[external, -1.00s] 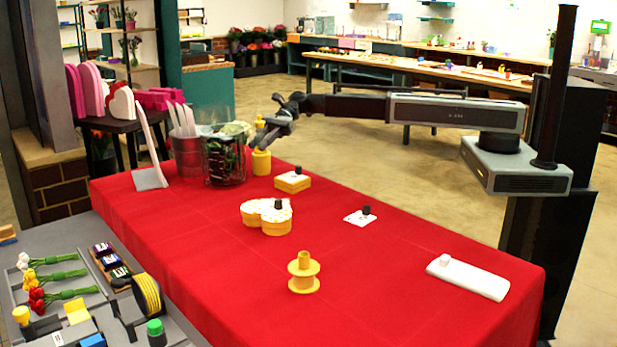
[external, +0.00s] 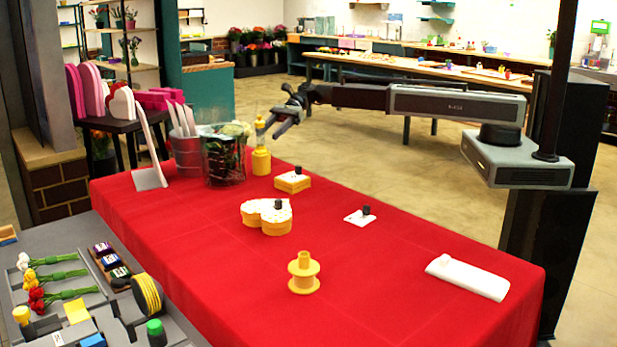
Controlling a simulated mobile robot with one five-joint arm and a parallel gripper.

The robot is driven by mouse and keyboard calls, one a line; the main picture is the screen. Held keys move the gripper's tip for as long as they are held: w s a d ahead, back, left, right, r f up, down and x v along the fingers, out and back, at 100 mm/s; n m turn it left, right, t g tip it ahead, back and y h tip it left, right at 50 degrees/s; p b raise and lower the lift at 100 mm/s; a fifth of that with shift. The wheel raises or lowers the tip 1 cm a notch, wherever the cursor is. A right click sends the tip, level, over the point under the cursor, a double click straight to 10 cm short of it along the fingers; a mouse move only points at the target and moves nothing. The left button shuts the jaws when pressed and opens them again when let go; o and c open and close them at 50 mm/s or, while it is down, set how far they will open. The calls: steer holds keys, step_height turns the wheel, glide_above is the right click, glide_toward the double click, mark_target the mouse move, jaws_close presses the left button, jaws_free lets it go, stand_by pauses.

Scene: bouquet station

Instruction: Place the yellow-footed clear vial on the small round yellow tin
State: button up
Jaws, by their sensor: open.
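The small round yellow tin (external: 261,162) stands at the back edge of the red table, right of the glass vase. A narrow upright piece with yellow parts, apparently the yellow-footed clear vial (external: 260,140), stands upright on top of it. Its clear part is too faint to make out well. My gripper (external: 273,127) is open, just right of the vial's upper part, with its fingers pointing left and down. It looks empty and apart from the vial, though the depth between them is hard to tell.
A glass vase (external: 223,165) and a metal bucket (external: 187,157) stand left of the tin.

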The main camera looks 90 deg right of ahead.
steer(key=p+v, duration=0.1)
steer(key=v, duration=0.5)
steer(key=shift+p, duration=0.3)
